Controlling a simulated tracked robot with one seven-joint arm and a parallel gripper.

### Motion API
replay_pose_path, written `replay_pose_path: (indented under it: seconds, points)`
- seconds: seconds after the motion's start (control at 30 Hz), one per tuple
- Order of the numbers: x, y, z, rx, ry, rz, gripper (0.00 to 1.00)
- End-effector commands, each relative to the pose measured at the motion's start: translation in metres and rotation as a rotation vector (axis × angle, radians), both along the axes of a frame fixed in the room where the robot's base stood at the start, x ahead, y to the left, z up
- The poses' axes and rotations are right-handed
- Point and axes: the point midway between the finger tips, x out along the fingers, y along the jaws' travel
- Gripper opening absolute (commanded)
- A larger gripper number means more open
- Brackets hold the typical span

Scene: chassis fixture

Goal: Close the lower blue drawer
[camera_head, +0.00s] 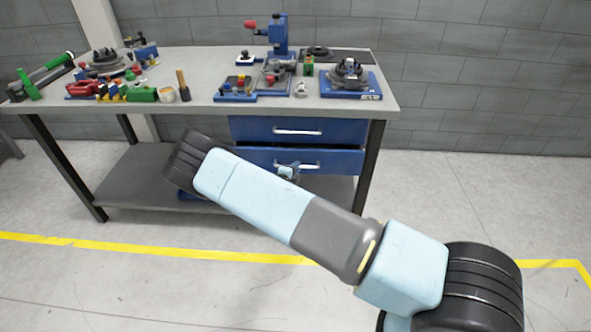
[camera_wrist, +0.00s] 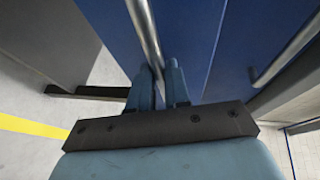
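The lower blue drawer (camera_head: 338,162) is under the workbench's right side, its front slightly forward of the upper drawer, with a pale strip of its inside showing along the top. Its metal handle (camera_head: 310,166) is partly covered by my gripper (camera_head: 288,172). In the wrist view, the lower drawer's front (camera_wrist: 195,30) fills the middle, and its handle (camera_wrist: 143,28) runs down between my gripper's two fingers (camera_wrist: 159,80). The fingers are close together, with a gap about as wide as the bar, and look shut on it. My arm hides the drawer's lower left part.
The upper blue drawer (camera_head: 262,129) looks shut; its handle (camera_wrist: 285,58) is to the right in the wrist view. The workbench (camera_head: 195,109) holds tools and fixtures. A dark leg (camera_head: 370,165) stands right of the drawers. Open floor (camera_head: 470,200) lies in front and right.

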Motion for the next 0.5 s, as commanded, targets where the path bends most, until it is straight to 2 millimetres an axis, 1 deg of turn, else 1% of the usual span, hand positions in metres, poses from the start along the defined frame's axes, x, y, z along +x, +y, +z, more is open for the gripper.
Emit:
replay_pose_path:
  seconds: [0.03, 0.13, 0.5]
  points:
    - [-0.0001, 0.0000, -0.0003, 0.000, 0.001, 0.000, 0.10]
    - [-0.0003, 0.0001, -0.0006, 0.000, 0.001, 0.000, 0.01]
    - [-0.0009, 0.0002, -0.0016, 0.000, 0.003, 0.000, 0.00]
